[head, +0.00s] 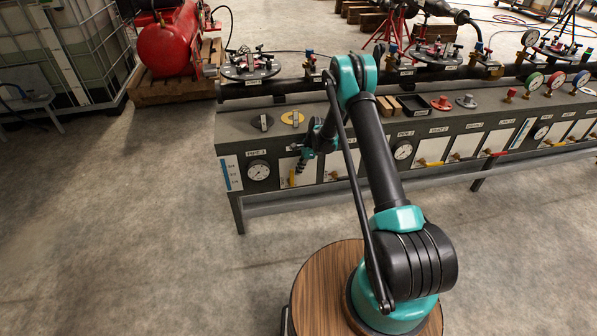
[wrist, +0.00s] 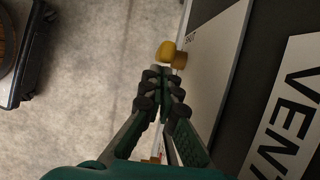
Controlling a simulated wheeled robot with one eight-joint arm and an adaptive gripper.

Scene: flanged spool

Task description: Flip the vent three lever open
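A lever with a yellow end (wrist: 170,53) sticks out from the bench's front panel, just beyond my fingertips in the wrist view. In the head view, a yellow lever (head: 292,178) shows at my gripper (head: 299,172), low on the left part of the bench front. My gripper (wrist: 163,78) has its fingertips drawn together, with nothing seen between them. The fingertips look a little short of the yellow end; contact cannot be told. A white label (wrist: 294,115) reads "VENT", its number cut off by the frame edge.
The grey bench (head: 231,200) runs across to the right, with gauges, several more levers and loose parts on top. A round gauge (head: 258,170) sits left of my gripper. A red tank (head: 168,45) stands behind. The floor before the bench is clear.

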